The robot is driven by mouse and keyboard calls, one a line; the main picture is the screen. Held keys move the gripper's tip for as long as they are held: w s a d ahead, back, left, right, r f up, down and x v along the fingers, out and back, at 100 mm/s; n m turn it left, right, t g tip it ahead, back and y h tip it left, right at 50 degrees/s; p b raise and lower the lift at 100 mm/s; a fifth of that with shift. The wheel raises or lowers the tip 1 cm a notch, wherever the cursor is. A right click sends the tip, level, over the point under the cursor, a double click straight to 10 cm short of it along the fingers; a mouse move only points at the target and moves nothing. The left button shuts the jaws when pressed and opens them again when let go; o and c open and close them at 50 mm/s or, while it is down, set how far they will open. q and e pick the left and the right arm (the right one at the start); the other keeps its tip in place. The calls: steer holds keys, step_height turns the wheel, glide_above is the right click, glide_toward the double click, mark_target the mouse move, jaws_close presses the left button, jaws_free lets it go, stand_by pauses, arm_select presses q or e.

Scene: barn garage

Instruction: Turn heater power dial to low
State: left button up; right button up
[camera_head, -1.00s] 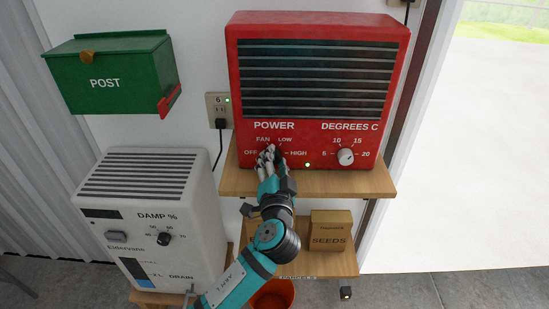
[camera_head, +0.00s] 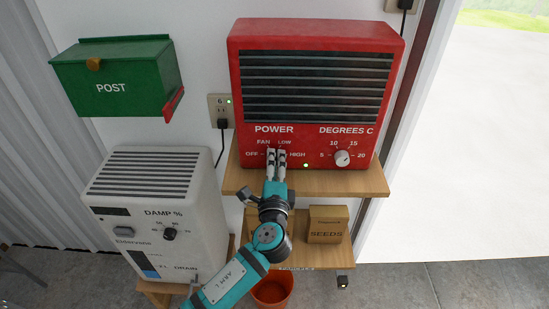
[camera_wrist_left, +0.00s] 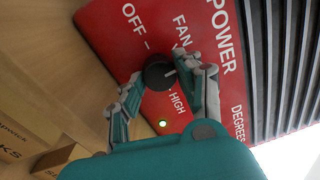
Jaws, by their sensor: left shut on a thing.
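The red heater (camera_head: 312,160) stands on a wooden shelf, with POWER labels OFF, FAN, LOW and HIGH at its lower left. My left gripper (camera_head: 276,154) is at the power dial and hides it in the head view. In the left wrist view the black power dial (camera_wrist_left: 157,76) sits between the two fingers of my left gripper (camera_wrist_left: 163,82), which is shut on it. The dial's pale mark points right in that view, toward the finger between FAN and HIGH, where LOW is hidden. My right gripper is not in view.
The degrees dial (camera_head: 342,158) is to the right on the heater, past a lit green lamp (camera_head: 306,165). A white dehumidifier (camera_head: 160,212) stands at lower left, below a green post box (camera_head: 117,78). A seeds box (camera_head: 325,224) is on the lower shelf (camera_head: 300,256).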

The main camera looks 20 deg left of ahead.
arm_select(q)
steer(key=m+p, duration=0.2)
steer(key=m, duration=0.2)
steer(key=shift+r, duration=0.1)
steer(key=shift+m+h+p, duration=0.4)
steer(key=shift+m+p, duration=0.4)
steer(key=shift+m, duration=0.4)
steer(key=shift+f, duration=0.2)
steer(key=o, duration=1.1)
steer(key=shift+o, duration=0.2)
steer(key=v, duration=1.2)
steer(key=shift+f, duration=0.1)
